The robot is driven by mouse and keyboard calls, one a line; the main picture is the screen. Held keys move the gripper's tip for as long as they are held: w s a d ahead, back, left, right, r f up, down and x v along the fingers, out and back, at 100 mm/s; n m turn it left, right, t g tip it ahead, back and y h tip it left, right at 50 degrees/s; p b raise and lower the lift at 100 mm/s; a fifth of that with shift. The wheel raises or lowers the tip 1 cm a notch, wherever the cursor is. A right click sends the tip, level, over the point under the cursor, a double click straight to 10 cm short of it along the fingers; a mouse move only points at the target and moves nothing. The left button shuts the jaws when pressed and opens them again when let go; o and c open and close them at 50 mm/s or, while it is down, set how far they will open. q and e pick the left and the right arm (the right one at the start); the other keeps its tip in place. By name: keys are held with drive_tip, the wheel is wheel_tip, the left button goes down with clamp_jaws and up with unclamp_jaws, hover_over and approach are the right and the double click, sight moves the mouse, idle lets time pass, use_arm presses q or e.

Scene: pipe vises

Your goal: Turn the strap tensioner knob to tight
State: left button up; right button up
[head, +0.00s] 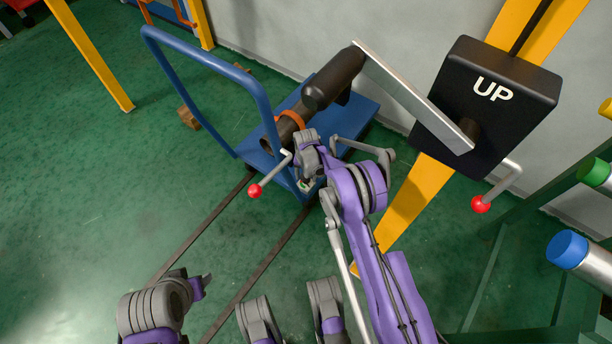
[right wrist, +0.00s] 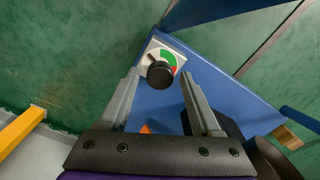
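A black round knob (right wrist: 160,75) sits on a white dial plate (right wrist: 152,52) with green and red sectors, on a blue cart's deck. In the right wrist view my right gripper (right wrist: 160,77) is open, with one finger left of the knob and one right of it; I cannot tell whether they touch it. In the head view a small part of the dial plate (head: 305,185) shows under my right wrist, and the knob is hidden. An orange strap (head: 291,118) goes around a dark pipe on the cart.
The blue cart (head: 362,110) has a tall handle (head: 262,98) left of my right arm. A black box marked UP (head: 500,92) on a yellow post stands to the right. Red-ended levers (head: 255,190) stick out nearby. Green floor lies open at left.

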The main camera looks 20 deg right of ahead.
drive_tip(key=shift+o, duration=0.2)
drive_tip(key=shift+r, duration=0.1)
wheel_tip(320, 180, up, 11)
drive_tip(key=p, duration=0.2)
drive_tip(key=shift+f+p, duration=0.2)
drive_tip(key=shift+p, duration=0.15)
wheel_tip(320, 180, down, 11)
drive_tip(key=n+b, duration=0.3)
drive_tip(key=n, duration=1.5)
drive_tip(key=shift+r, duration=0.1)
